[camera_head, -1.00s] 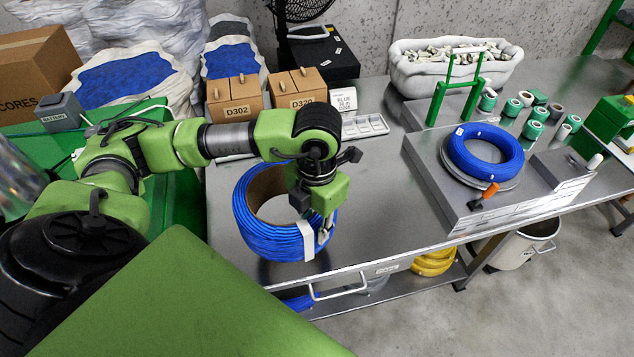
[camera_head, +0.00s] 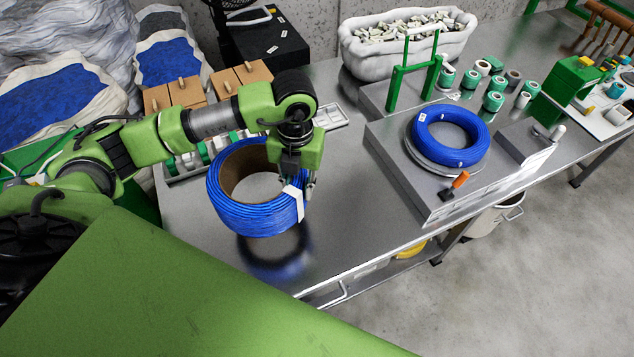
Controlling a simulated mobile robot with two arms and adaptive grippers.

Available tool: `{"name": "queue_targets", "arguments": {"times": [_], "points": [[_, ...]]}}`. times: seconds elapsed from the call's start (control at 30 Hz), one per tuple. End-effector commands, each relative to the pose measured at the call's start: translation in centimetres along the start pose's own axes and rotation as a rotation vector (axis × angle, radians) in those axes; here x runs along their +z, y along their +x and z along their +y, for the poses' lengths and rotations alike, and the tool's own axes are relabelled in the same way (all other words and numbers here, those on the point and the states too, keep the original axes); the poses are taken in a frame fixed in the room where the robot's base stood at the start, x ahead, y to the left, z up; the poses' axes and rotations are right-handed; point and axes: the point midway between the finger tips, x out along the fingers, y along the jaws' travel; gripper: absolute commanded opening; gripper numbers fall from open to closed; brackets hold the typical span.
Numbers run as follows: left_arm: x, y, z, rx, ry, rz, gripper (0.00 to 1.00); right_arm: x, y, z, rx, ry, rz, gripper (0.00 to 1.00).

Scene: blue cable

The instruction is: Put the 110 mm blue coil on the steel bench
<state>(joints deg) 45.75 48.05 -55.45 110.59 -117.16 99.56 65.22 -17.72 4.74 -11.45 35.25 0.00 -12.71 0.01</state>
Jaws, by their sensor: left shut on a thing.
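A tall blue coil (camera_head: 248,216) with a brown inner core and a white strap is at the left part of the steel bench (camera_head: 345,215). My left gripper (camera_head: 308,188) is shut on the coil's right wall by the strap. A dark shadow or reflection lies on the bench below the coil, and the coil looks a little above the surface. A second, lower blue coil (camera_head: 450,158) lies on a round plate on a raised steel box. Its white label is too small to read. My right gripper is out of view.
Brown cartons (camera_head: 187,92) and a small-parts tray stand behind the held coil. A grey bin of pieces (camera_head: 352,50), green-and-white rolls and a green stand are further back. The bench between coil and box is clear.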

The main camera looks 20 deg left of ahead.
Motion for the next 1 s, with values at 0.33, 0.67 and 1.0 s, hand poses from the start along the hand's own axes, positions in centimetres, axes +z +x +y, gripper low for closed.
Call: {"name": "queue_targets", "arguments": {"times": [0.33,0.67,1.0], "points": [[4.6,3.9,-3.0,0.001,-0.001,0.0,0.0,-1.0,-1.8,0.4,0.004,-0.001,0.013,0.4],[6.4,6.4,-4.1,0.0,0.001,-0.002,0.0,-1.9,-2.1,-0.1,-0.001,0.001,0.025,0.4],[6.9,9.5,-4.5,0.0,0.0,-0.001,0.0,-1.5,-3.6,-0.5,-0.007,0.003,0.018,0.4]]}}
